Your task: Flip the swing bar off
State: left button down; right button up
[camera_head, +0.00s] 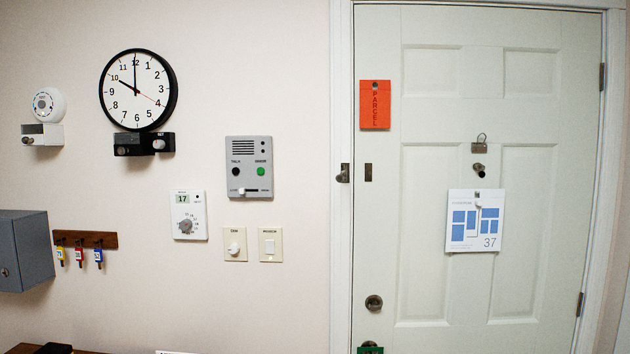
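A white panelled door (430,250) stands shut in its frame at the right. A small metal fitting (343,173), which looks like the swing bar's mount, sits on the left door frame. A small dark plate (368,172) is on the door just right of it. No bar clearly shows across the gap between the two, and the fitting is too small to tell the bar's exact position. Neither of my grippers is in view.
A round knob (373,302) is low on the door's left side, below an orange parcel tag (375,105). A paper sheet (473,220) hangs mid-door. The left wall bears a clock (138,90), intercom (250,167), thermostat (190,215), key rack (85,239) and grey box (24,250).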

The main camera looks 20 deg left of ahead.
aim_at(340, 178)
jog(key=u, duration=0.2)
jog(key=i, duration=1.15)
jog(key=z, duration=0.7)
